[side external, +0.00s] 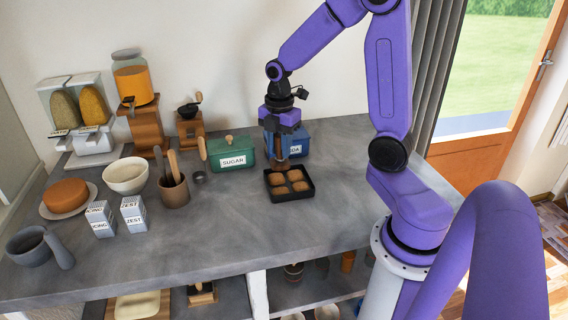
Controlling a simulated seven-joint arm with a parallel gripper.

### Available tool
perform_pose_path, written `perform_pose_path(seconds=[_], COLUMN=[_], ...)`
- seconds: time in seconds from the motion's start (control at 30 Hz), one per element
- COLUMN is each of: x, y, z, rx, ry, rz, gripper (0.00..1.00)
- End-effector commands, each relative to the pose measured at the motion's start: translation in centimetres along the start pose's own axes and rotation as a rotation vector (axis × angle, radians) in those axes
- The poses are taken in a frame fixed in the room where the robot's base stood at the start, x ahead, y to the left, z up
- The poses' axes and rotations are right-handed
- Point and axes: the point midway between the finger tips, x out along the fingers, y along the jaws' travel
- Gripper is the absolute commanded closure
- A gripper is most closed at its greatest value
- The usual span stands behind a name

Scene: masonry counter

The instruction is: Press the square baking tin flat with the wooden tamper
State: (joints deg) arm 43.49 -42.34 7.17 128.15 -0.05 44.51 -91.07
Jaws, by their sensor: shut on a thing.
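The square baking tin (283,198) is dark and sits on the grey counter. It holds several brown rounded portions in separate places. My gripper (279,152) points down just above the tin's back left part. It is shut on the wooden tamper (280,165), a brown piece whose lower end is by the back left portion. I cannot tell whether the tamper touches it. My fingers hide the tamper's upper part.
A green sugar box (232,154) stands close left of my gripper, and a blue box (297,139) stands close behind it. A utensil pot (174,192), a bowl (125,176) and two small cartons (133,214) are further left. The counter in front of the tin is clear.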

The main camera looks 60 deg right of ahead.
Motion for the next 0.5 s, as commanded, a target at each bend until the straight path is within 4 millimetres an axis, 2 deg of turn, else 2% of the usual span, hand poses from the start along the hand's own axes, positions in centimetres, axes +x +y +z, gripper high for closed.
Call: perform_pose_path(seconds=[0.17,0.5], x=[-0.5,2.1], y=[0.7,0.6], z=[0.9,0.8], rx=[0.0,-0.001], ry=[0.0,0.0], rz=[0.0,-0.002], gripper=[1.0,1.0])
